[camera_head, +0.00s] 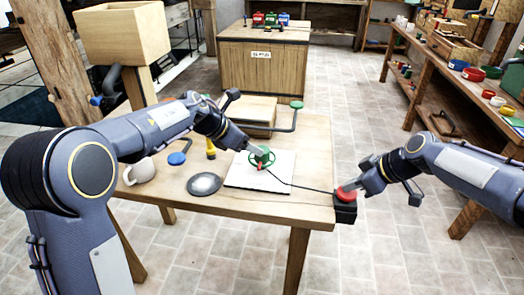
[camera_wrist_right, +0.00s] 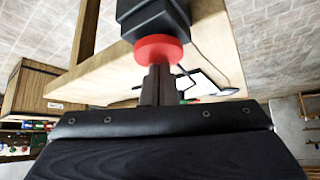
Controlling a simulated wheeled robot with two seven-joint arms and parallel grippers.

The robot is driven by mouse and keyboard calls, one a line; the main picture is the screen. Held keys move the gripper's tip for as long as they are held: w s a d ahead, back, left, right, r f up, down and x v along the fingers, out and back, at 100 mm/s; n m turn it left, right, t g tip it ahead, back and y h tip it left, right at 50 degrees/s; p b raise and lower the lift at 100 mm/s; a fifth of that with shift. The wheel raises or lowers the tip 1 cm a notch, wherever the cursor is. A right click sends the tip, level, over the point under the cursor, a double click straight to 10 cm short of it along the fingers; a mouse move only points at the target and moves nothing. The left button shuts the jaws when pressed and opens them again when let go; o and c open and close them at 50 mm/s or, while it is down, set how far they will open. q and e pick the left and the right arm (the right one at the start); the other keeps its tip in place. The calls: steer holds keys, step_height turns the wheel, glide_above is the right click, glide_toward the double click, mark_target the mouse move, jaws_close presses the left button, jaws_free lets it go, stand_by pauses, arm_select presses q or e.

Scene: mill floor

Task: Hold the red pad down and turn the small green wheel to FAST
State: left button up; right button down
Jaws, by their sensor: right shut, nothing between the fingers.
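The red pad (camera_head: 346,195) sits on a black box (camera_head: 345,212) at the table's right edge; in the right wrist view the red pad (camera_wrist_right: 152,50) is just beyond my fingertips. My right gripper (camera_head: 353,186) is shut and empty, its tips at the pad, seemingly touching it; how far the pad is pressed I cannot tell. The small green wheel (camera_head: 275,158) stands on a white plate (camera_head: 280,180), with a small red mark low on it. My left gripper (camera_head: 257,151) is at the wheel's hub; whether its fingers are closed on it is too small to tell. No FAST marking is readable.
A black cable (camera_head: 308,187) runs from the plate to the box. On the table (camera_head: 240,204) are a dark round disc (camera_head: 204,184), a pale mug (camera_head: 140,171), a blue-topped item (camera_head: 177,158) and a yellow-and-black tool (camera_head: 210,147). A wooden box lies behind the wheel.

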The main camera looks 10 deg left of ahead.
arm_select(q)
steer(key=x, duration=0.7)
steer(key=c, duration=1)
steer(key=shift+o, duration=0.2)
